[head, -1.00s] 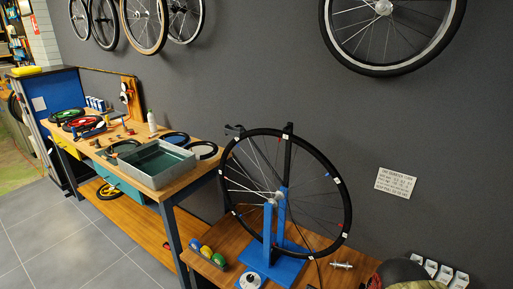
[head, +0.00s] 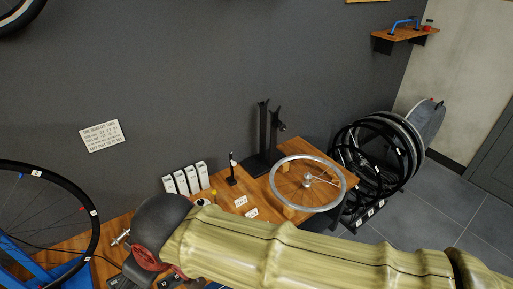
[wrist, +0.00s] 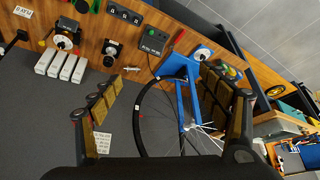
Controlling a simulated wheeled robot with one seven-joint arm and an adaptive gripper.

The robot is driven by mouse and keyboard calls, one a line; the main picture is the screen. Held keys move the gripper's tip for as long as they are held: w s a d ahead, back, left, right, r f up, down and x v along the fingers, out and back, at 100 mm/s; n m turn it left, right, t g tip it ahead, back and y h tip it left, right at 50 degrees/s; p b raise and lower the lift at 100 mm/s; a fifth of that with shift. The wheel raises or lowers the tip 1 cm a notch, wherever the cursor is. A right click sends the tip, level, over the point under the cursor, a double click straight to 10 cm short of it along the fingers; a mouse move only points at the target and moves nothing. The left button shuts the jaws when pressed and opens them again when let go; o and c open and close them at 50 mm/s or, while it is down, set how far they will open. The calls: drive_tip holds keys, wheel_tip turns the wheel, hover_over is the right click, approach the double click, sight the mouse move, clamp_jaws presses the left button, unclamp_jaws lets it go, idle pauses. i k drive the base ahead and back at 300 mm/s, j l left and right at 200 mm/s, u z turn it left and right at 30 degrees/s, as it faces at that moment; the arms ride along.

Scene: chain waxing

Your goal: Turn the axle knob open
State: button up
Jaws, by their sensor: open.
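The wheel (head: 92,222) with a black tyre is cut off at the left edge of the head view, with part of its blue stand (head: 68,268) at the lower left. The wrist view shows the same wheel (wrist: 142,118) and the blue stand (wrist: 180,68), apparently upside down. The wheel's hub (wrist: 188,127) is at the stand's far end. I cannot make out an axle knob clearly. My gripper (wrist: 165,95) is open and empty in the wrist view, its fingers spread on either side of the wheel and seemingly apart from it. The right finger hides part of the wheel.
My arm crosses the lower head view and hides part of the bench. Several white boxes (head: 184,179), a silver rim (head: 336,199) on wood blocks and a black stand (head: 264,140) stand there. Black wheels (head: 352,160) lean at right. The grey wall behind is mostly bare.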

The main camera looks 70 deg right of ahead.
sight(281, 127)
drive_tip(key=z, duration=2.25)
